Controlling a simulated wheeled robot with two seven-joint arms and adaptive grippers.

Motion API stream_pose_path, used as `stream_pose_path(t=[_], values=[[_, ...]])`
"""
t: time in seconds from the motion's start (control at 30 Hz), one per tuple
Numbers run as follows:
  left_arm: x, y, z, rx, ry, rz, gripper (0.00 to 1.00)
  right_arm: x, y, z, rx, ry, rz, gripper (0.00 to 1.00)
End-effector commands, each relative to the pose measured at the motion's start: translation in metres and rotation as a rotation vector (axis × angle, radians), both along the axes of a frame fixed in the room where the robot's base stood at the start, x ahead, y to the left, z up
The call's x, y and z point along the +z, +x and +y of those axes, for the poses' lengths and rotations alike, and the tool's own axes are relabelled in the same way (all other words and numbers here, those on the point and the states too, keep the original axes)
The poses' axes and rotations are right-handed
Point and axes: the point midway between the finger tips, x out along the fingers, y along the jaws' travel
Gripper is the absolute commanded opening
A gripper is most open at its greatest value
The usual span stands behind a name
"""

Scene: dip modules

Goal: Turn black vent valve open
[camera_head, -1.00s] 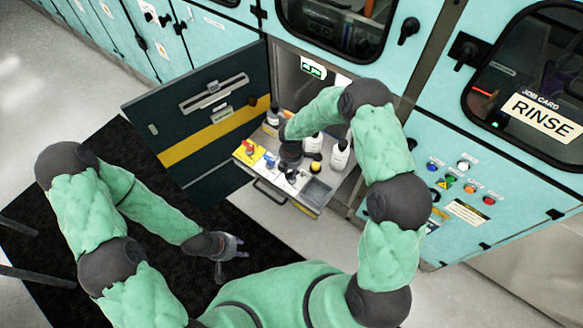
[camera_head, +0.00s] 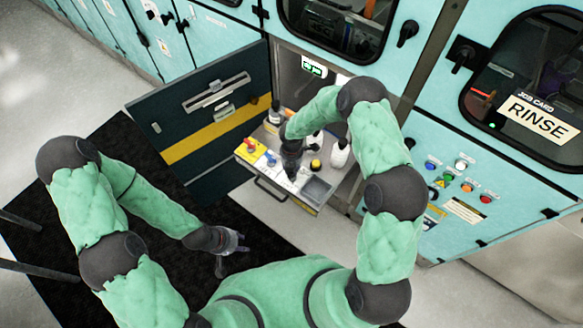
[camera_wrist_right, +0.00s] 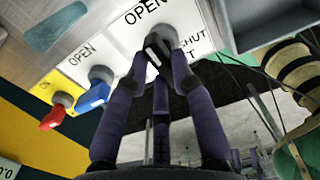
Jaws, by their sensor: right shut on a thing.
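The black vent valve handle (camera_wrist_right: 155,52) is between the fingertips of my right gripper (camera_wrist_right: 158,58) in the right wrist view. The fingers are shut on it, in front of a white panel with "OPEN" above and "SHUT" to the right. In the head view my right gripper (camera_head: 291,170) is over the drawer front and hides most of this valve. The blue valve (camera_wrist_right: 93,97) and the red valve (camera_wrist_right: 52,118) sit to its left. My left gripper (camera_head: 230,243) hangs over the black mat, away from the valves; its finger opening is unclear.
The pulled-out drawer (camera_head: 308,208) carries several bottles, including a white one (camera_head: 340,153), and a grey tray (camera_head: 317,188). An open dark door (camera_head: 200,115) with a yellow stripe stands on the left. A button panel (camera_head: 460,183) is on the right.

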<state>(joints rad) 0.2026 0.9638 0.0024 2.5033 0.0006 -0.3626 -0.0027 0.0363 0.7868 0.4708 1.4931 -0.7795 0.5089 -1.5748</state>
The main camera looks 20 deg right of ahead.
Motion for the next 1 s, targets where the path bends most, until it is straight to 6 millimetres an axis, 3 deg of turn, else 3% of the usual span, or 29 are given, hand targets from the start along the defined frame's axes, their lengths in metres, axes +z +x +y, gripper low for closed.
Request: stream_pose_path(t=[0.2,0.23,0.3,0.73,1.0], values=[[0.000,0.000,0.000,0.000,0.000,0.000,0.40,0.000,0.000,0.000,0.003,0.000,0.000,0.00],[0.000,0.000,0.000,0.000,0.000,0.000,0.40,0.000,0.000,0.000,0.003,0.000,0.000,0.30],[0.000,0.000,0.000,0.000,0.000,0.000,0.40,0.000,0.000,0.000,0.003,0.000,0.000,0.49],[0.000,0.000,0.000,0.000,0.000,0.000,0.40,0.006,0.001,0.000,0.000,0.000,-0.001,0.49],[0.000,0.000,0.000,0.000,0.000,0.000,0.40,0.051,0.002,0.000,-0.001,0.000,-0.005,0.49]])
